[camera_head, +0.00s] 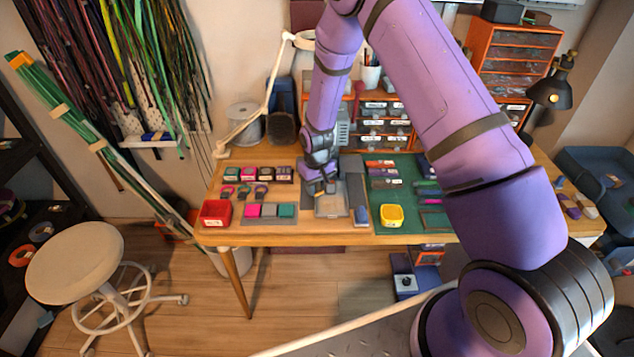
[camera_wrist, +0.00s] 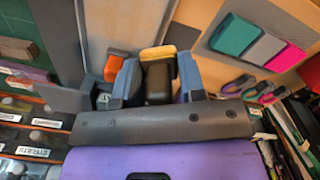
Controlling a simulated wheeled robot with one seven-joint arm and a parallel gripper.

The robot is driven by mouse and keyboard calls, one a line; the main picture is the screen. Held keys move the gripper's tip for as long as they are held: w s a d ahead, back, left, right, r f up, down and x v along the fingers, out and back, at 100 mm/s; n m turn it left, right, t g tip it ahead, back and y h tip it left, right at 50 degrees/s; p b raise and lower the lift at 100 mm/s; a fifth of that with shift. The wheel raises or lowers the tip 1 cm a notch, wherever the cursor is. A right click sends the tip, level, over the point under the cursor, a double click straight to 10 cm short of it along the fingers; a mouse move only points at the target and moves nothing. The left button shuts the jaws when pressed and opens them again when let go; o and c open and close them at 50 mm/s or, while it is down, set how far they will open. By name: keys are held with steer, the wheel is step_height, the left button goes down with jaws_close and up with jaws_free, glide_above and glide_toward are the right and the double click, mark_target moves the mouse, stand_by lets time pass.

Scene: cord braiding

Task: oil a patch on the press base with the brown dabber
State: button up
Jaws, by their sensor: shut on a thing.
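My gripper (camera_head: 320,188) is over the middle of the workbench. In the wrist view its two blue-grey fingers (camera_wrist: 156,80) are shut on a dark block with a yellow-tan end, which I take to be the dabber (camera_wrist: 158,84). The dabber's brown colour is hard to make out. The grey press base (camera_head: 331,205) lies just in front of my gripper, and its pale flat face (camera_wrist: 125,25) shows beyond the fingers in the wrist view. I cannot tell whether the dabber touches it. No oil patch can be made out.
A red bin (camera_head: 215,212) stands at the bench's front left, beside pink, grey and teal pads (camera_head: 270,211). A yellow bin (camera_head: 391,215) stands on the green mat (camera_head: 400,190) at right. A small orange piece (camera_wrist: 118,62) lies close to one finger.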

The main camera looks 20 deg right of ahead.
steer(key=shift+r, duration=1.6)
